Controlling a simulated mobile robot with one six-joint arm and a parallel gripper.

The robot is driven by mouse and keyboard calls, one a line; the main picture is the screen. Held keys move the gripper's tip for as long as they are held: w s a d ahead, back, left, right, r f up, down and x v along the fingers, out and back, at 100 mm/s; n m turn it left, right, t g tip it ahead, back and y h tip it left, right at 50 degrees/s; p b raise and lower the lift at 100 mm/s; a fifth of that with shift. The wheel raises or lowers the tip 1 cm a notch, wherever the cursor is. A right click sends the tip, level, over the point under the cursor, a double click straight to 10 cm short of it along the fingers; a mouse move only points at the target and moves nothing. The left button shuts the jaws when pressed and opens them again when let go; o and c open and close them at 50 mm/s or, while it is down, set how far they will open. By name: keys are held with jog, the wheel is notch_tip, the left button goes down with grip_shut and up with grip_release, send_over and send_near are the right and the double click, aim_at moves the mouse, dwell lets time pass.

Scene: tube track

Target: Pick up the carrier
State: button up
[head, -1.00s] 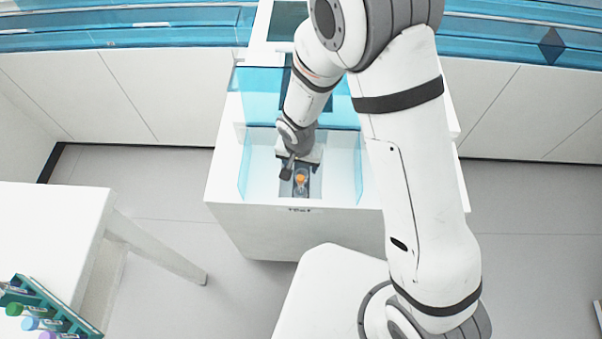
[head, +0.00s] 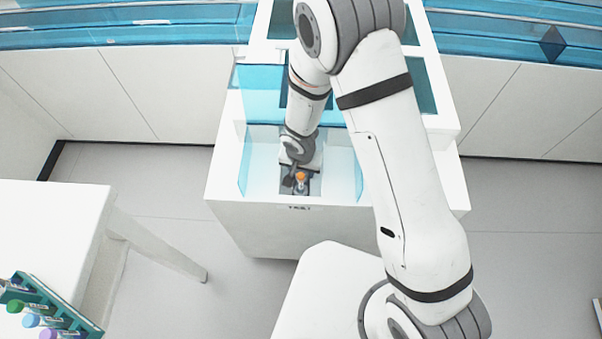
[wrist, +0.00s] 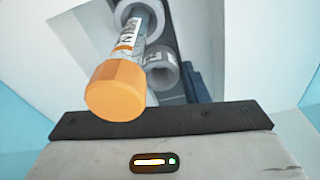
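An orange-capped tube (head: 300,176) with a white label stands in the TEST bay in the head view. In the wrist view the orange cap (wrist: 116,90) is close to the camera, and the tube's lower end sits in a pale round holder (wrist: 150,8), which looks like the carrier. My gripper (head: 293,182) is low in the bay, right at the tube. A dark finger shows to the left of the tube in the head view. The finger gap and any contact with the carrier are hidden.
Clear blue panels (head: 258,94) and the white bay walls (head: 229,180) closely surround the gripper. A white table (head: 50,225) at left holds a green rack (head: 28,291) with several capped tubes. Open floor (head: 165,205) lies between table and bay.

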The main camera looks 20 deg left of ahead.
jog(key=c, duration=0.4)
jog(key=shift+r, duration=0.15)
jog(key=shift+s+r, duration=0.15)
notch_tip(320, 180, up, 11)
jog(key=s+d+b, duration=0.3)
jog(key=s+b, duration=0.3)
jog(key=s, duration=0.3)
jog(key=s+d+b, duration=0.3)
jog(key=s+b, duration=0.2)
jog(key=s, duration=0.5)
jog(key=shift+w+r+p, duration=0.1)
jog(key=shift+r+p, duration=2.4)
jog(key=shift+r, duration=1)
